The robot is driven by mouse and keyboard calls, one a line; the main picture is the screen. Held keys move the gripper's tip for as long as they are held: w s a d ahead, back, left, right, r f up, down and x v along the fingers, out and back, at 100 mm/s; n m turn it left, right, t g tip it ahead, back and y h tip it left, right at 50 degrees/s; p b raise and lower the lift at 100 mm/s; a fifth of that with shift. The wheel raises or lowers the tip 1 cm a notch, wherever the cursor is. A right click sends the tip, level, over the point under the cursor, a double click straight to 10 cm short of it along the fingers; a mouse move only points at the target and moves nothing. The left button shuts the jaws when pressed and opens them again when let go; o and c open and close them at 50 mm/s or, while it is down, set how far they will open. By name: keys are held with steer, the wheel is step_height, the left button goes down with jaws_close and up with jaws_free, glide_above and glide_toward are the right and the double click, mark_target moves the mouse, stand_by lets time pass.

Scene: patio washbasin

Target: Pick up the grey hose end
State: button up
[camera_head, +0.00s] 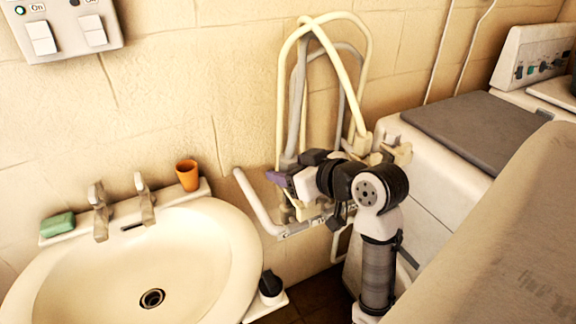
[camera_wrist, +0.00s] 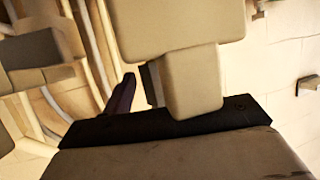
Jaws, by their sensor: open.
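A grey hose (camera_head: 296,100) hangs on the tiled wall among looped cream hoses. Its lower part runs down behind my arm, and I cannot make out its end clearly. My gripper (camera_head: 279,180), with a purple part at its tip, is open beside the lower hoses, left of my dark wrist joint. In the wrist view a purple finger (camera_wrist: 120,96) stands up from a dark bar, with pale hoses behind it to the left. Large beige blocks cover the middle of that view, and I see nothing held.
A cream washbasin (camera_head: 200,262) with taps, a green soap (camera_head: 57,224) and an orange cup (camera_head: 188,175) is at left. A bent pale pipe (camera_head: 256,200) stands between basin and gripper. A white washing machine (camera_head: 430,160) is at right.

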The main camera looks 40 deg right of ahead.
steer(key=shift+w+f, duration=0.2)
steer(key=shift+w, duration=0.25)
steer(key=c, duration=1.1)
steer(key=shift+r, duration=0.1)
